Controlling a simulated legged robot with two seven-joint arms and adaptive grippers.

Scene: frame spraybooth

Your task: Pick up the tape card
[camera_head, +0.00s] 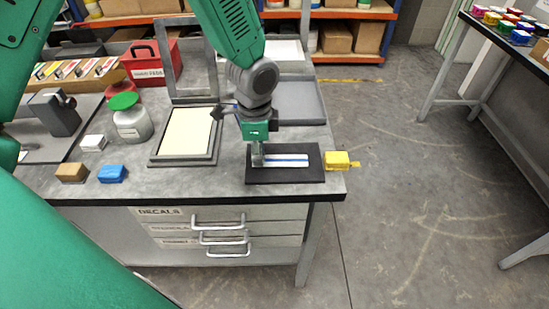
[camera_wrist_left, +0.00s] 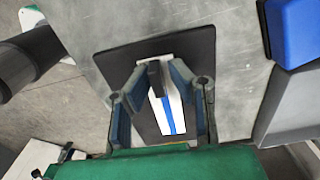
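The tape card (camera_head: 290,161) is a white strip with a blue line along it. It lies flat on a black mat (camera_head: 313,174) near the front right of the workbench; the wrist view also shows the card (camera_wrist_left: 170,113) and the mat (camera_wrist_left: 199,50). My left gripper (camera_head: 257,161) points down over the left end of the card. In the wrist view my left gripper (camera_wrist_left: 160,82) has its fingers apart, one to each side of the card. Whether the fingertips touch the card or mat is unclear. My right gripper is in no view.
A yellow tape measure (camera_head: 337,160) sits at the bench's right edge. A framed cream screen (camera_head: 188,132) lies left of the mat, and a grey tray (camera_head: 302,98) lies behind it. Brown (camera_head: 72,173) and blue (camera_head: 112,173) blocks stand at the front left.

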